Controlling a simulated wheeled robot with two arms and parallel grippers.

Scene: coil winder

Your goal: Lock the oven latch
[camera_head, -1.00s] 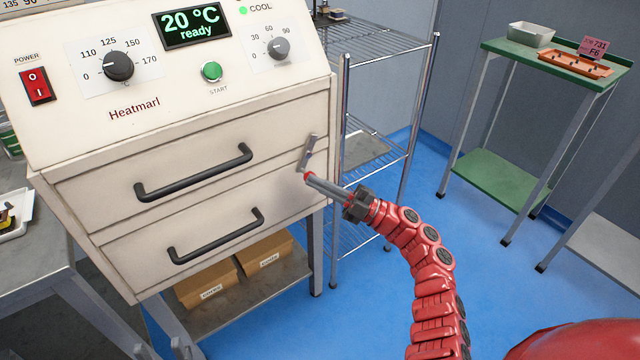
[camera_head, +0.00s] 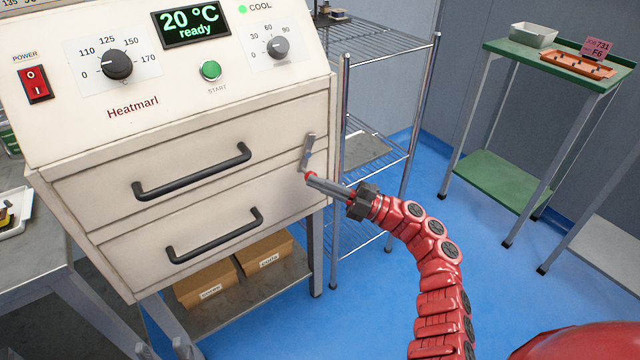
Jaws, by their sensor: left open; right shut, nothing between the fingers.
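The oven (camera_head: 110,60) is a cream cabinet with two drawer fronts. The latch (camera_head: 308,153) is a small grey metal lever near the right edge of the upper drawer front, standing nearly upright with a slight tilt. My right gripper (camera_head: 311,177) is shut and empty, its tips at the lower end of the latch. I cannot tell whether they touch it. My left gripper (camera_head: 162,349) shows only as two grey fingertips at the bottom edge, apart and empty, well away from the latch. The rest of it is out of frame.
Black handles cross the upper drawer (camera_head: 193,173) and lower drawer (camera_head: 215,237). A wire rack (camera_head: 390,150) stands close to the oven's right side. Cardboard boxes (camera_head: 265,255) sit on a shelf below. A grey table (camera_head: 35,240) is at left. Blue floor is open at right.

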